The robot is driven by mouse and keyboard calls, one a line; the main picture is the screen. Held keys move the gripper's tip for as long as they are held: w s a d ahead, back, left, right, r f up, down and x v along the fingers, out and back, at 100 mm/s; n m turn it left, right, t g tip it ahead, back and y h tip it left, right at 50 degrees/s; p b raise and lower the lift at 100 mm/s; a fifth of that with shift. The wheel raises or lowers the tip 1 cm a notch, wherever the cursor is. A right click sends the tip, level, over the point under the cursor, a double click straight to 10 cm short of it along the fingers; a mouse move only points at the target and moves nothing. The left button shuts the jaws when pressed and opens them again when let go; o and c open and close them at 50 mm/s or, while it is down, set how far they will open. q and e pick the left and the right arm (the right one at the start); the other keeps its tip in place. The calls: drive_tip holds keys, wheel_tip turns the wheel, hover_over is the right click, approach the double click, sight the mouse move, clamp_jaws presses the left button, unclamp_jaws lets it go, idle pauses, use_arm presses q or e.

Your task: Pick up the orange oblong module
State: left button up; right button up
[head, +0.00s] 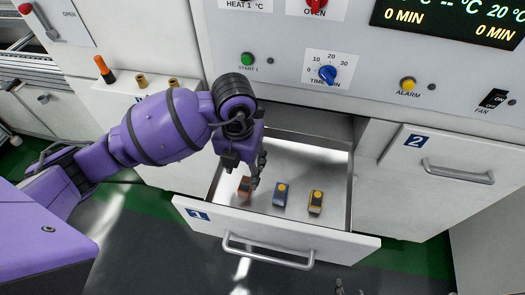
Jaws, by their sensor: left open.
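The orange module (245,187) lies at the left of the open drawer (277,236) marked 1, a small oblong block partly hidden by my gripper. My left gripper (254,174) reaches down into the drawer from above and is open, its fingers right at the orange module. Whether they touch it, I cannot tell. A small grey tip at the bottom edge looks like part of my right gripper (347,289); its jaws are mostly out of view.
A blue module (280,196) and a yellow module (315,202) lie to the right in the same drawer. The drawer's walls and front handle (268,252) surround them. Closed drawer 2 (458,173) is at the right. A control panel with a blue knob (327,74) stands above.

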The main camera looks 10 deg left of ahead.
sight(246, 184)
use_arm(q)
drive_tip(key=shift+d, duration=0.35)
drive_tip(key=f, duration=0.8)
drive_tip(key=shift+s+a, duration=0.1)
drive_tip(key=shift+a, duration=0.1)
drive_tip(key=shift+c, duration=0.5)
clamp_jaws()
